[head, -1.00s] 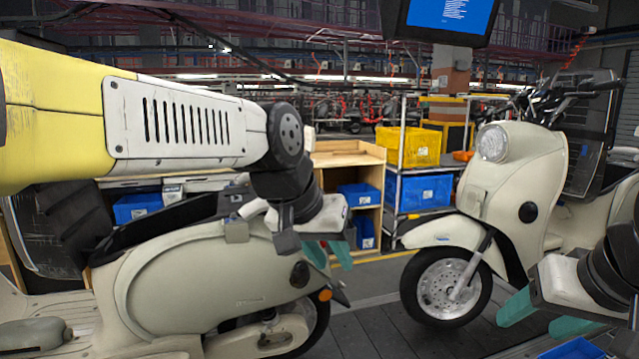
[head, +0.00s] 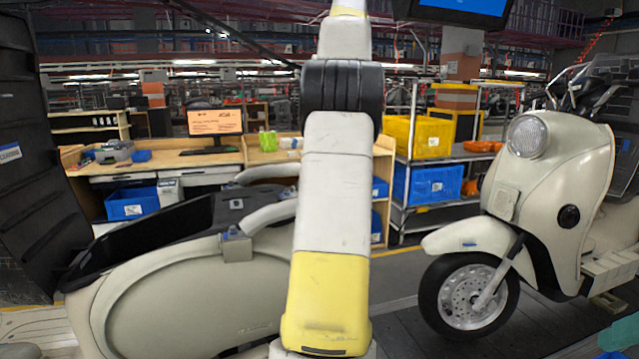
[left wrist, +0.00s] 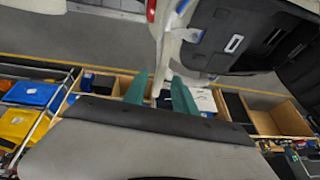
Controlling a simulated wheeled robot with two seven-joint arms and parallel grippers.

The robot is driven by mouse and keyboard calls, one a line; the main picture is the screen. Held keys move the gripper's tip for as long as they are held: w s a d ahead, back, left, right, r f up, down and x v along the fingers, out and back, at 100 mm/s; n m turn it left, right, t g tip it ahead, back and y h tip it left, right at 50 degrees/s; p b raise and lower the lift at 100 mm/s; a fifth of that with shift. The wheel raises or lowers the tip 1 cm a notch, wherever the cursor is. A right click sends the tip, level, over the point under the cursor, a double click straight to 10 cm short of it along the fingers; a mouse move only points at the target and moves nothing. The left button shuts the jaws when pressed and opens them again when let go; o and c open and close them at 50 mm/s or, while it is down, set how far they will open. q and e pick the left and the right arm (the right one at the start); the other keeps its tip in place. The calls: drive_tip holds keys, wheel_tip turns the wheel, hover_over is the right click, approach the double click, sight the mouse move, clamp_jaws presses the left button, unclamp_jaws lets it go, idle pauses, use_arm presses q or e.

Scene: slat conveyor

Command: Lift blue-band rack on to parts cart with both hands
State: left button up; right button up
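No rack with a blue band can be made out. A blue patch (head: 614,354) shows at the bottom right corner of the head view, too cut off to name. A metal shelf cart (head: 412,105) with yellow and blue bins stands right of centre; I cannot tell if it is the parts cart. My left arm rises through the middle of the head view and its gripper is hidden there. In the left wrist view my left gripper (left wrist: 160,92) has its teal fingers apart, with nothing held. Only a teal piece of my right gripper (head: 622,335) shows at the right edge.
A cream scooter (head: 540,190) stands at the right and another cream scooter body (head: 190,290) at the lower left, close to my left arm. A wooden bench (head: 265,155) with a monitor (head: 215,122) is behind. Dark floor lies between the scooters.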

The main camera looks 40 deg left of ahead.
use_arm(q)
drive_tip(key=shift+w+a+f, duration=0.25)
drive_tip(key=shift+a+f, duration=0.2)
drive_tip(key=shift+f, duration=0.05)
drive_tip(key=shift+x, duration=3.25)
clamp_jaws()
drive_tip(key=shift+r, duration=0.15)
